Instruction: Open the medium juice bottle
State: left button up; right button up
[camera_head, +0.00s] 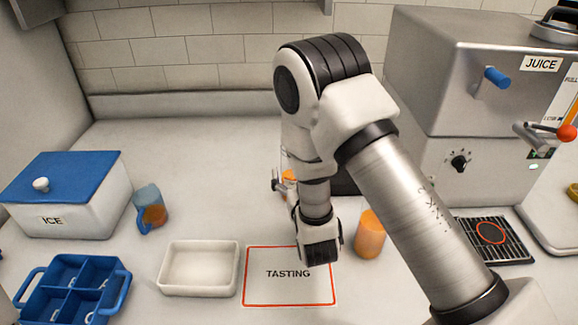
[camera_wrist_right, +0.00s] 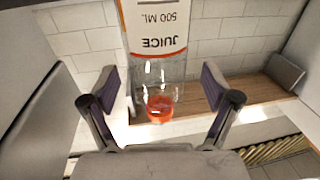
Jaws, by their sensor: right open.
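A clear bottle with a white label reading JUICE 500 ML (camera_wrist_right: 160,38) is upside down in the right wrist view. Its orange-red round end, which looks like the cap (camera_wrist_right: 160,106), lies between my open right fingers (camera_wrist_right: 160,100), apart from both. In the head view my right gripper (camera_head: 281,184) is beyond my wrist, beside a small orange part (camera_head: 289,176). My arm hides most of the bottle and gripper there. My left gripper is not in view.
An orange cup (camera_head: 370,238) stands right of my wrist. The juice machine (camera_head: 463,100) fills the right back. A TASTING mat (camera_head: 288,292), white tray (camera_head: 199,289), blue-handled mug (camera_head: 152,205), ICE box (camera_head: 75,205) and blue caddy (camera_head: 112,268) are forward and left. The back-left counter is clear.

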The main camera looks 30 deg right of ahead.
jog(key=p+x, duration=0.1)
jog(key=x, duration=0.5)
jog(key=shift+d+r, duration=0.15)
jog(key=shift+c, duration=1)
grip_shut()
